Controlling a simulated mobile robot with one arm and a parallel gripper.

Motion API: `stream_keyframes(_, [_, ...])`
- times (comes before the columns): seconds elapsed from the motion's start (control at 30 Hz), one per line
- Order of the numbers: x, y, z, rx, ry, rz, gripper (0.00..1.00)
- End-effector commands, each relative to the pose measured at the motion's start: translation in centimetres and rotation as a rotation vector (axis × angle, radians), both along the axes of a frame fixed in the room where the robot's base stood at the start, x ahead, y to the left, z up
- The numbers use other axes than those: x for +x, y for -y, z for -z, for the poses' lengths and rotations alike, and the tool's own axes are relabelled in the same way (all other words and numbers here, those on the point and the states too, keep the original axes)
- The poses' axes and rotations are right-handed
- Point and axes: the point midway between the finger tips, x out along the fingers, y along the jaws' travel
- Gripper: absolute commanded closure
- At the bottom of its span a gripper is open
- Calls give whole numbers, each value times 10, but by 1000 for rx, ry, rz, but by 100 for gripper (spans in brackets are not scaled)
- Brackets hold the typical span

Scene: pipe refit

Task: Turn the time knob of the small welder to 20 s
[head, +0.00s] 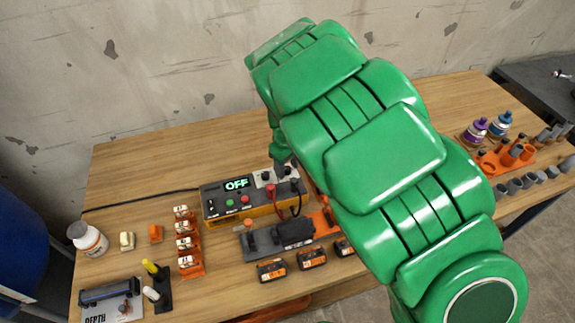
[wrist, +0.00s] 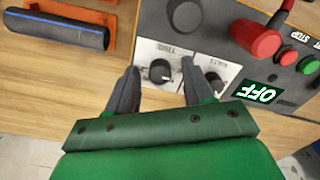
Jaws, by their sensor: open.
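The small welder (head: 215,206) stands on the wooden table, with a lit green OFF display (head: 237,184). In the wrist view its panel is upside down, with the OFF display (wrist: 262,95) at the right. The dark time knob (wrist: 160,72) sits on a white dial plate. My gripper (wrist: 158,66) is open, with one finger on each side of the time knob. Contact with the knob cannot be told. The right finger lies between it and the volts knob (wrist: 213,84). The dial's numbers are too small to read. In the head view my arm hides part of the welder's right side.
Red and green buttons (wrist: 290,58) and a large red plug (wrist: 256,38) are on the panel. Cables, batteries (head: 312,259) and a dark tool lie in front of the welder. Orange holders (head: 190,264) stand at its left. The table behind the welder is clear.

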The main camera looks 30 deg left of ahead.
Motion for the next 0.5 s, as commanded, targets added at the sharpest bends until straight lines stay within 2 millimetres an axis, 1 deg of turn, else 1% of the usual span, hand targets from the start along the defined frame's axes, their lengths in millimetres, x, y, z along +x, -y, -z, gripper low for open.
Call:
stream_keyframes(0.23, [0,0,1,0,0,0,48])
stream_keyframes(0.27, [0,0,1,0,1,0,52])
stream_keyframes(0.5, [0,0,1,0,1,0,88])
